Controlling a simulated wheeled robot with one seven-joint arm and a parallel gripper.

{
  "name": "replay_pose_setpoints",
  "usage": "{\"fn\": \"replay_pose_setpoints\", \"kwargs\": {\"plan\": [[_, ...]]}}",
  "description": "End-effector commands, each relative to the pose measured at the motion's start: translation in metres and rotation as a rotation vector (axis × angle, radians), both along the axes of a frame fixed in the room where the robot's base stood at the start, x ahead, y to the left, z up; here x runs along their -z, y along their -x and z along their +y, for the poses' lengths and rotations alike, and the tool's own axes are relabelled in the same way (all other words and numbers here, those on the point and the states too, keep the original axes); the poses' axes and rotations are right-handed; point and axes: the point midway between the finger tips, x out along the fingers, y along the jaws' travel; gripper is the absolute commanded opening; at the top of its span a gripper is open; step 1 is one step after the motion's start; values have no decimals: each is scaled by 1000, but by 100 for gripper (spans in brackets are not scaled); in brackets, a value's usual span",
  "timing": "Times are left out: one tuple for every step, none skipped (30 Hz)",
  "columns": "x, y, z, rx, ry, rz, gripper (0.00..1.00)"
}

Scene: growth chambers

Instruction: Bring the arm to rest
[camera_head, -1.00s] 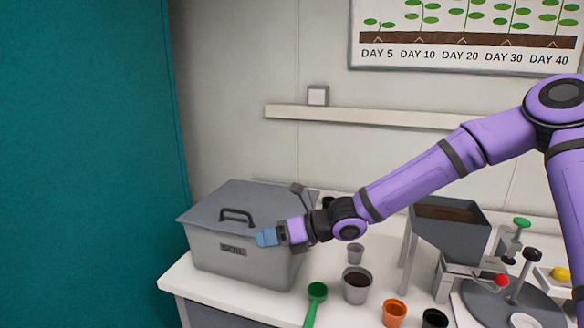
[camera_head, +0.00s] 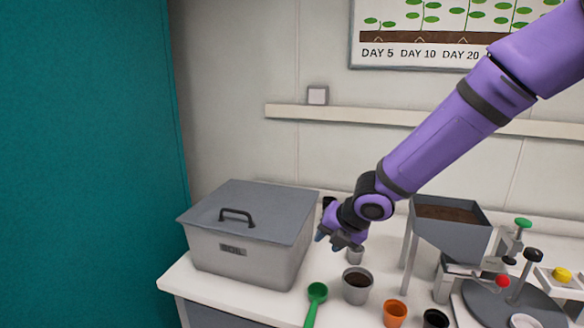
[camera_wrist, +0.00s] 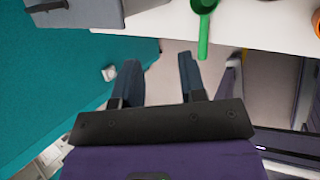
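My purple arm reaches in from the upper right in the head view. My gripper (camera_head: 336,240) hangs above the table, just right of the grey soil box and behind the soil-filled pot. In the wrist view my gripper (camera_wrist: 160,82) shows two dark blue fingers spread apart, with nothing between them.
The lidded grey soil box (camera_head: 285,265) stands at the table's left. A green scoop (camera_head: 316,292), a grey pot with soil (camera_head: 357,285), an orange pot (camera_head: 395,312) and a black pot (camera_head: 435,318) stand in front. A soil hopper (camera_head: 448,235) stands at right.

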Motion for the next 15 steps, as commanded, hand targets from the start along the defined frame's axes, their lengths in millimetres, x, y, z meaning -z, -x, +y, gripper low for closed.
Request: {"fn": "replay_pose_setpoints", "kwargs": {"plan": [[-10,2,-14,97,19,9,38],[-14,4,-22,160,24,18,38],[-22,6,-34,246,28,28,38],[-27,8,-43,312,30,35,38],[-33,11,-51,375,30,40,38],[-40,15,-62,463,26,47,38],[-47,18,-70,528,21,49,38],[-53,21,-78,594,13,53,38],[-62,27,-88,682,1,56,38],[-68,31,-95,747,-11,58,38],[-75,36,-103,813,-23,59,38],[-84,43,-113,900,-45,61,38],[-90,48,-119,964,-65,62,38],[-96,54,-126,1029,-84,64,38],[-105,63,-135,1115,-113,65,38]]}}
